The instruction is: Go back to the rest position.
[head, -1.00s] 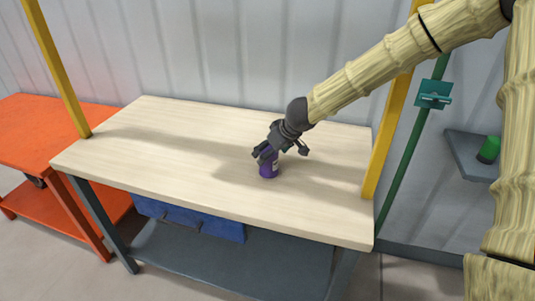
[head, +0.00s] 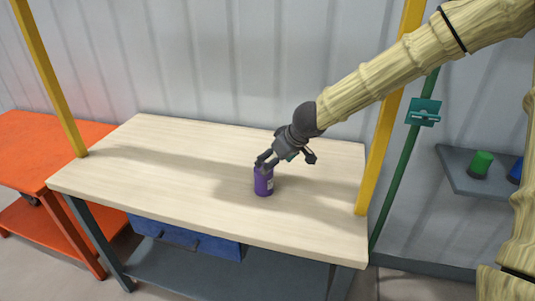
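A purple can (head: 263,183) with a pale label stands upright on the light wooden tabletop (head: 160,165). My gripper (head: 286,159) is just above and to the right of the can, tilted down. Its dark fingers are spread, with one side over the can's top edge and the other out to the right. Nothing shows between them. I cannot tell whether the left fingers touch the can.
Yellow posts (head: 382,130) rise at both ends of the table. A green pole with a bracket (head: 423,111) stands at the right. A grey shelf (head: 462,182) holds a green can (head: 481,163) and a blue can (head: 516,171). An orange table (head: 30,150) stands left.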

